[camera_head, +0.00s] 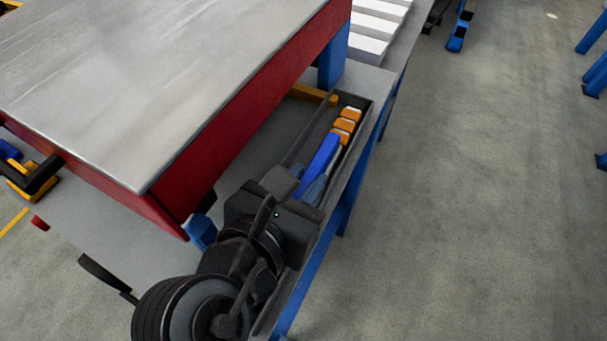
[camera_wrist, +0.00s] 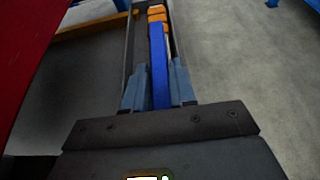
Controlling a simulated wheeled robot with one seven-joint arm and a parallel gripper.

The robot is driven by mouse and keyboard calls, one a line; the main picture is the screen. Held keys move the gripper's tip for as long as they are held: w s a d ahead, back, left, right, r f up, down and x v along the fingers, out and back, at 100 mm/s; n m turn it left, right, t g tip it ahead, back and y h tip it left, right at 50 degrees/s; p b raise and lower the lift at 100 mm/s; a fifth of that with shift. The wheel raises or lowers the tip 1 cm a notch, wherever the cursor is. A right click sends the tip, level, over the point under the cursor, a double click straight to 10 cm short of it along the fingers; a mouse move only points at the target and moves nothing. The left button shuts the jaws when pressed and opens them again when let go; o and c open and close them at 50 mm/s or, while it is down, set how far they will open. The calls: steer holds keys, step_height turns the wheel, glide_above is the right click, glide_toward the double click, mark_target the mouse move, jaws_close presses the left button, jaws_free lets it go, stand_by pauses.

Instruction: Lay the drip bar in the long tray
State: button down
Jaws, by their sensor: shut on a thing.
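The drip bar, a bright blue bar (camera_head: 319,157), lies lengthwise between my gripper's fingers. It also shows in the wrist view (camera_wrist: 159,62), running away from the gripper. My gripper (camera_head: 311,184) is shut on it, with a grey-blue finger on each side in the wrist view (camera_wrist: 159,84). The long tray (camera_head: 354,155) is narrow and dark, with low walls. The bar and the fingertips are between its walls, in line with its length. I cannot tell whether the bar touches the tray floor. The bar's near end is hidden by my gripper.
Several orange blocks (camera_head: 345,123) with pale tops sit in the tray's far end, just beyond the bar. A red-edged raised panel (camera_head: 255,105) overhangs close on the left. A yellow-orange bar (camera_head: 311,94) lies left of the tray. Open floor is on the right.

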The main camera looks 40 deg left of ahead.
stand_by(0.4)
steer(key=c, duration=0.8)
jaws_free()
steer(key=shift+c, duration=0.2)
steer(key=shift+p+v, duration=0.3)
steer(key=shift+v, duration=3.6)
